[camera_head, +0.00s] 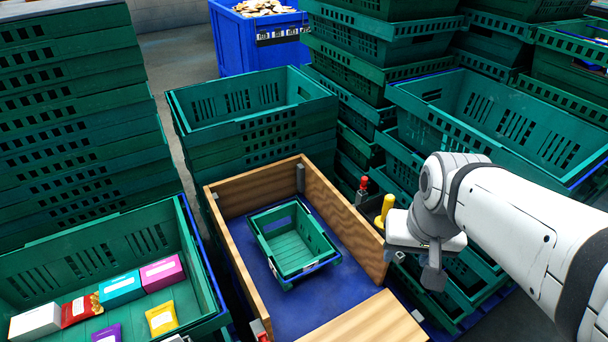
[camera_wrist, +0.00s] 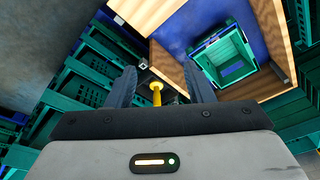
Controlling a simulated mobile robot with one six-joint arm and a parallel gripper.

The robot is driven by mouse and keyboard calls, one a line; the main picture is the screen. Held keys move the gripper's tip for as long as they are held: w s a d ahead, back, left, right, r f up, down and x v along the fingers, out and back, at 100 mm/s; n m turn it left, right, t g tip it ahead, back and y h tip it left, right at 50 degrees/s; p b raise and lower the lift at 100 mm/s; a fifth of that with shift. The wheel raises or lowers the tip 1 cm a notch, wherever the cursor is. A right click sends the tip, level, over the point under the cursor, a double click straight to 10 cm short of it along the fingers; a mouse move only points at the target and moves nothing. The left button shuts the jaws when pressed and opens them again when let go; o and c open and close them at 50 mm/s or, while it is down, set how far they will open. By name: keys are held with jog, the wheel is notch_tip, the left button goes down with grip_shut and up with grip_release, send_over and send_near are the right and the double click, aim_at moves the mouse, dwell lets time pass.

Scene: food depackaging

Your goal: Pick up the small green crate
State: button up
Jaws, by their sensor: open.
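The small green crate (camera_head: 292,242) is empty and sits upright on the blue floor of a wooden-walled box (camera_head: 232,258). It also shows in the wrist view (camera_wrist: 222,52), beyond my right finger, with the wooden wall (camera_wrist: 185,22) near it. My gripper (camera_wrist: 162,84) is open and empty, with its two dark fingers apart. In the head view my gripper (camera_head: 432,275) is right of the box, outside its right wall and apart from the crate. Its fingers are hard to make out there.
A yellow post (camera_head: 385,210) and a red-topped post (camera_head: 363,186) stand by the box's right wall. Tall green crate stacks (camera_head: 75,120) surround it. A large green crate (camera_head: 90,248) at left holds several food packages. A blue bin (camera_head: 235,45) stands behind.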

jog(key=w+a+f+m+y+b, duration=0.1)
jog(key=w+a+f+m, duration=0.1)
jog(key=w+m, duration=0.3)
jog(key=w+a+f+m+b, duration=0.2)
jog(key=w+f+m, duration=0.1)
jog(key=w, duration=0.5)
jog(key=m+g+y+b, duration=0.15)
jog(key=m+b, duration=0.25)
jog(key=m, duration=1)
send_near(313, 227)
jog(key=s+d+r, duration=0.3)
jog(key=r, duration=0.1)
jog(key=w+a+f+m, duration=0.1)
jog(key=f+m, duration=0.1)
jog(key=f, duration=0.1)
jog(key=w+a+f+m, duration=0.1)
jog(key=w+f+m, duration=0.1)
jog(key=f, duration=0.2)
jog(key=w+a+f+m+b, duration=0.1)
jog(key=f, duration=0.3)
jog(key=shift+w+a+m+y, duration=0.25)
jog(key=shift+w+m, duration=0.15)
jog(key=x, duration=0.5)
jog(key=shift+w+a+f, duration=0.15)
jog(key=shift+a, duration=0.1)
jog(key=shift+c, duration=0.6)
grip_shut()
